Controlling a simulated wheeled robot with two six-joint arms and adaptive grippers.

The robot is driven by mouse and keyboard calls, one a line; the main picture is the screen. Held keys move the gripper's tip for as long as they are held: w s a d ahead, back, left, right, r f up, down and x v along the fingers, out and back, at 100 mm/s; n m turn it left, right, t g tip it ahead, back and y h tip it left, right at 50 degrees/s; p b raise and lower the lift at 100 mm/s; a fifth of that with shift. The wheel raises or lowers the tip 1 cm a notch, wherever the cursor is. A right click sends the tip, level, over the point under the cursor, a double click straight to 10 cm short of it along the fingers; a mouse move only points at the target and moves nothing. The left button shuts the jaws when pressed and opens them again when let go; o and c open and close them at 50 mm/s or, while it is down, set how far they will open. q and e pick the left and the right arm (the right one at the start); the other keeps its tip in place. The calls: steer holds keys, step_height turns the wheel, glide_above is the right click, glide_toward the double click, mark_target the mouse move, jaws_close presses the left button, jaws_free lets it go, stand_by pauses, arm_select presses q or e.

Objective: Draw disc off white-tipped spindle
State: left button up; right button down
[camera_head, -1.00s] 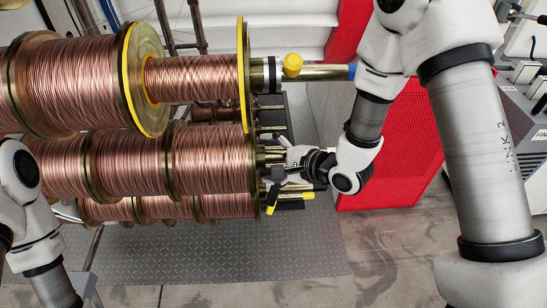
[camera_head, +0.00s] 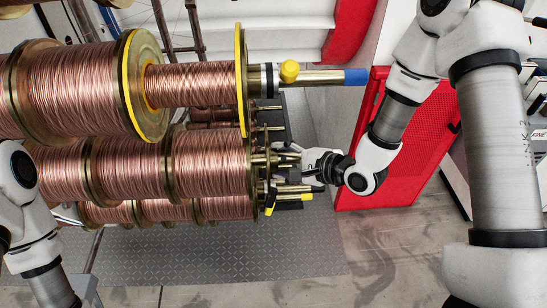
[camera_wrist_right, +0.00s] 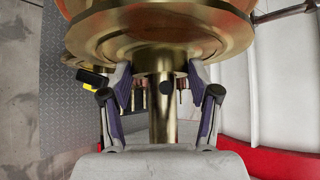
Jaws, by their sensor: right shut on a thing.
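My right gripper (camera_head: 298,166) reaches in from the right at the end of the middle row of copper spools. In the right wrist view its two fingertips (camera_wrist_right: 160,78) sit on either side of the brass hub of a large disc (camera_wrist_right: 225,38), shut on it. The brass spindle (camera_wrist_right: 163,122) runs from the hub down between the fingers. Its outer end is hidden by the gripper body, so I cannot see a white tip. In the head view the disc (camera_head: 256,165) shows edge-on against the copper winding. My left gripper is not in view.
Above, a spool with a yellow-rimmed flange (camera_head: 242,70) sits on a spindle with a blue tip (camera_head: 356,76) and a yellow knob (camera_head: 289,71). A yellow-tipped spindle (camera_head: 300,197) lies just below my gripper. A red perforated cabinet (camera_head: 420,150) stands to the right.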

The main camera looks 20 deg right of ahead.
steer(key=shift+s+d+r+p, duration=0.1)
steer(key=shift+s+d+p, duration=0.15)
steer(key=shift+d+p, duration=0.4)
steer(key=shift+s+d+r+p, duration=0.1)
steer(key=shift+s+d+p, duration=0.25)
steer(key=shift+d, duration=0.6)
steer(key=shift+s+d+r+p, duration=0.1)
steer(key=shift+s+d+p, duration=0.05)
steer(key=shift+d+p, duration=0.55)
steer(key=shift+s+d+f, duration=0.1)
steer(key=shift+d+f, duration=0.1)
steer(key=shift+d, duration=0.2)
steer(key=shift+d+r+p, duration=0.15)
steer(key=shift+d+p, duration=0.1)
steer(key=shift+p, duration=0.1)
steer(key=shift+s+d+p, duration=0.3)
steer(key=shift+d+p, duration=0.4)
steer(key=shift+d, duration=0.2)
steer(key=shift+s+d+p, duration=0.25)
steer(key=shift+d+p, duration=0.5)
steer(key=shift+d, duration=0.2)
steer(key=shift+s+d+p, duration=0.3)
steer(key=shift+d+p, duration=0.4)
steer(key=shift+d, duration=0.2)
steer(key=shift+s+d, duration=0.1)
steer(key=shift+d, duration=0.2)
steer(key=shift+s+d+p, duration=0.2)
steer(key=shift+d, duration=0.3)
steer(key=shift+s+d+p, duration=0.15)
steer(key=shift+d, duration=0.35)
